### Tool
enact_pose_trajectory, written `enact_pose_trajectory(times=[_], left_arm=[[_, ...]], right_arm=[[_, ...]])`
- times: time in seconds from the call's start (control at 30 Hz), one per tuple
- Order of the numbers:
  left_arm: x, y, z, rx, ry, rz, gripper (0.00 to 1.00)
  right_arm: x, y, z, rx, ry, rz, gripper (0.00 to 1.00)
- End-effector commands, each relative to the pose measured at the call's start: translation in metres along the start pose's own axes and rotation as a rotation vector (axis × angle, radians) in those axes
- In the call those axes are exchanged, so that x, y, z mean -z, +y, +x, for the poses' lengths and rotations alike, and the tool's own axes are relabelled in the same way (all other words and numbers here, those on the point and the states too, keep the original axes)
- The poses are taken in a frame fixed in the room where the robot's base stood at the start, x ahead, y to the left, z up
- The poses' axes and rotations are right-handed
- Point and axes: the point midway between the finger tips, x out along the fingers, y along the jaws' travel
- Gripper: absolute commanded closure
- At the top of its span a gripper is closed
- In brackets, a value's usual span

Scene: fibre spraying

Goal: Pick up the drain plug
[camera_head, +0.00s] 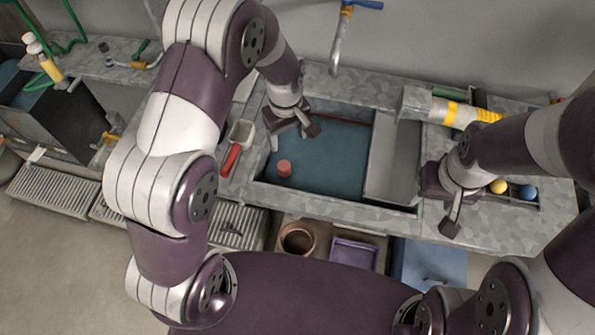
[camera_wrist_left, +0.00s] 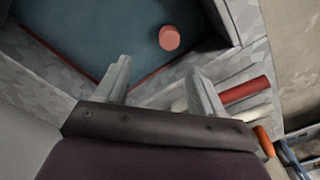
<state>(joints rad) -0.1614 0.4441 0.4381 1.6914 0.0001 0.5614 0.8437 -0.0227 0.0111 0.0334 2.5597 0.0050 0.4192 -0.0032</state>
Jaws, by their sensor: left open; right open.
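The drain plug appears to be the small pinkish-red cylinder (camera_head: 284,168) in the blue-floored sink basin (camera_head: 335,160), near its left side. It also shows in the left wrist view (camera_wrist_left: 169,37), beyond my fingertips. My left gripper (camera_head: 294,131) is open and empty, above the basin's left back area, behind the plug and apart from it. Its two fingers show in the left wrist view (camera_wrist_left: 160,80) with nothing between them. My right gripper (camera_head: 446,205) is over the counter at the right of the basin. It is open, and I see nothing held in it.
A red-handled tool (camera_head: 231,160) and a pale tray (camera_head: 241,133) lie left of the basin. A grey panel (camera_head: 393,165) stands at the basin's right. A pipe with yellow bands (camera_head: 455,112) and yellow and blue balls (camera_head: 498,186) are further right. The basin's middle is clear.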

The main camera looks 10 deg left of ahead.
Motion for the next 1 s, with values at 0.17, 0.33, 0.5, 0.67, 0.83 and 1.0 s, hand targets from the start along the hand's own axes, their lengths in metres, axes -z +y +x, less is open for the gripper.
enact_pose_trajectory(times=[0.17, 0.33, 0.5, 0.67, 0.83, 1.0], left_arm=[[-0.002, -0.003, 0.012, 0.009, -0.007, -0.071, 0.31], [-0.003, -0.003, 0.051, 0.009, -0.007, -0.071, 0.31], [-0.003, -0.003, 0.074, 0.007, -0.006, -0.07, 0.31], [-0.009, -0.006, 0.099, 0.009, -0.007, -0.069, 0.31], [-0.009, -0.006, 0.124, 0.006, -0.005, -0.069, 0.31], [-0.009, -0.006, 0.127, 0.004, -0.004, -0.069, 0.31]], right_arm=[[0.0, 0.0, -0.003, 0.0, 0.0, 0.0, 0.36], [0.001, 0.0, -0.008, 0.0, 0.0, 0.0, 0.36], [0.001, 0.0, -0.01, 0.0, 0.0, 0.0, 0.36], [0.003, 0.0, -0.022, 0.0, 0.0, 0.0, 0.36], [0.003, 0.0, -0.024, 0.0, 0.0, 0.0, 0.36], [0.003, 0.0, -0.023, 0.0, 0.0, 0.0, 0.36]])
